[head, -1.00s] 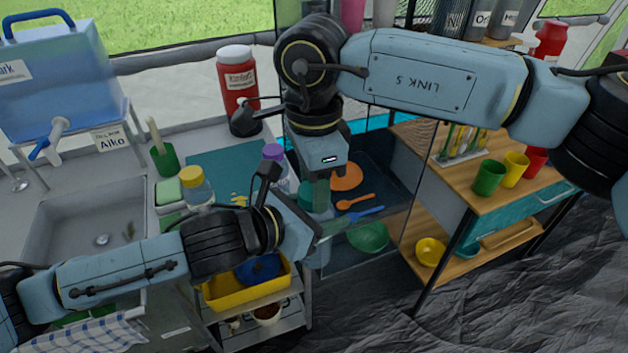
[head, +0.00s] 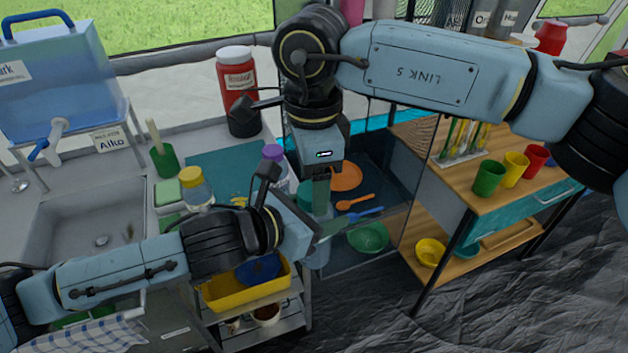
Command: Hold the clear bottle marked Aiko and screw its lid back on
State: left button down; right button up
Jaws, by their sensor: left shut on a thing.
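My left gripper (head: 326,232) is shut in front of the rack, on what looks like the clear bottle. A pale, see-through part of this bottle (head: 318,257) shows just below the fingers; most of it is hidden, and no Aiko mark can be read on it. My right gripper (head: 321,193) points straight down, directly above the left one. Its narrow fingers overlap the area at the bottle's top. I cannot tell whether they hold a lid, and no lid can be made out clearly.
A clear yellow-lidded jar (head: 197,188) and a purple-capped bottle (head: 275,165) stand on the counter behind my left forearm. A red jar (head: 238,80) stands farther back. A cart with a yellow tray (head: 222,296) is below. A wooden shelf (head: 462,198) with coloured cups stands right.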

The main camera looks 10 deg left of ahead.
notch_tip(320, 180, up, 4)
jog(key=shift+f, duration=0.2)
jog(key=shift+c, duration=0.4)
jog(key=n, duration=0.1)
jog(key=r+n, duration=0.1)
jog(key=shift+a+r+n, duration=0.1)
jog(key=shift+r+n, duration=0.15)
jog(key=shift+n, duration=0.15)
jog(key=r+n, duration=0.2)
jog(key=n, duration=0.1)
jog(key=shift+n, duration=0.3)
notch_tip(320, 180, down, 8)
jog(key=shift+f, duration=0.1)
